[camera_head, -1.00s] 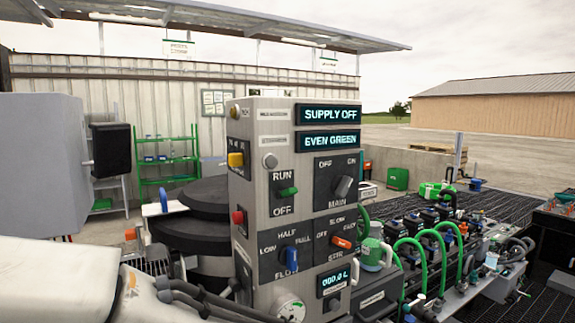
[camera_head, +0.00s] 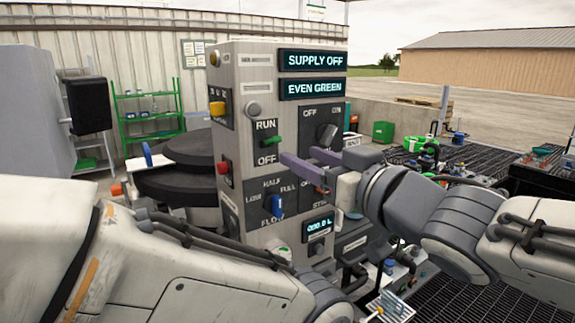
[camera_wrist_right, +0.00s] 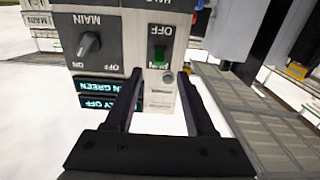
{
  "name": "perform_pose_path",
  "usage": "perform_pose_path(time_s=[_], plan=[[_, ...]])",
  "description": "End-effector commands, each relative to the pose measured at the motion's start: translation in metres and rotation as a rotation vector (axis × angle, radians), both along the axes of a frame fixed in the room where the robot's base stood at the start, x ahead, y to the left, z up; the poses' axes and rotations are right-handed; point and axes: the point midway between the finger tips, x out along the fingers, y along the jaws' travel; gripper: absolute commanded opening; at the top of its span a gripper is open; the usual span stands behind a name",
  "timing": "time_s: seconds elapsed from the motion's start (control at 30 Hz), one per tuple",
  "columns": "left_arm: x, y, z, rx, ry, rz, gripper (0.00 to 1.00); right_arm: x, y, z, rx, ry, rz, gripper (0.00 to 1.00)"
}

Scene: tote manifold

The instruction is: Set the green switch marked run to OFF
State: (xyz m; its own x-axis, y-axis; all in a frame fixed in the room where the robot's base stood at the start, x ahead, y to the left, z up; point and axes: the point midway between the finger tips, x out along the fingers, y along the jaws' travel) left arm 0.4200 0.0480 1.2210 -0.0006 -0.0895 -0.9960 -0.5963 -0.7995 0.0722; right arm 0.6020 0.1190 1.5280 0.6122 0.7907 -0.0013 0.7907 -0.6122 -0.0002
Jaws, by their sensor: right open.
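The green switch (camera_head: 274,140) is on the grey control panel (camera_head: 230,60), between the printed words RUN above and OFF below. In the upside-down right wrist view, the switch (camera_wrist_right: 160,57) shows between the finger tips, with its green lever nearer the RUN end. My right gripper (camera_head: 298,157) is open and empty, with its fingers reaching toward the panel just right of and below the switch. It also shows in the right wrist view (camera_wrist_right: 159,76). No contact with the switch can be made out. My left arm crosses the lower left, but its gripper is out of view.
A red button (camera_head: 223,168) and a yellow knob (camera_head: 217,108) are on the panel's left side. Displays (camera_head: 313,60) read SUPPLY OFF and EVEN GREEN.

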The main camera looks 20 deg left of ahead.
Motion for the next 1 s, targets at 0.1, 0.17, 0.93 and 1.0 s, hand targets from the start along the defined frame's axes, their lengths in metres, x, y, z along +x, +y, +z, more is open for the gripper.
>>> perform_pose_path(time_s=[0.1, 0.17, 0.93, 1.0], plan=[[0.0, 0.0, -0.004, 0.001, 0.001, 0.001, 0.0, 0.012, 0.015, 0.001, 0.0, 0.004, 0.0, 0.55], [0.0, 0.0, -0.003, -0.001, -0.001, 0.0, 0.0, 0.02, 0.026, 0.0, -0.001, 0.004, -0.001, 0.55], [0.0, 0.0, 0.009, 0.0, 0.0, -0.002, 0.0, 0.05, 0.063, 0.001, 0.002, -0.001, -0.004, 0.28], [0.0, 0.0, 0.009, 0.0, 0.0, -0.002, 0.0, 0.05, 0.063, 0.001, 0.002, -0.001, -0.004, 0.01]])
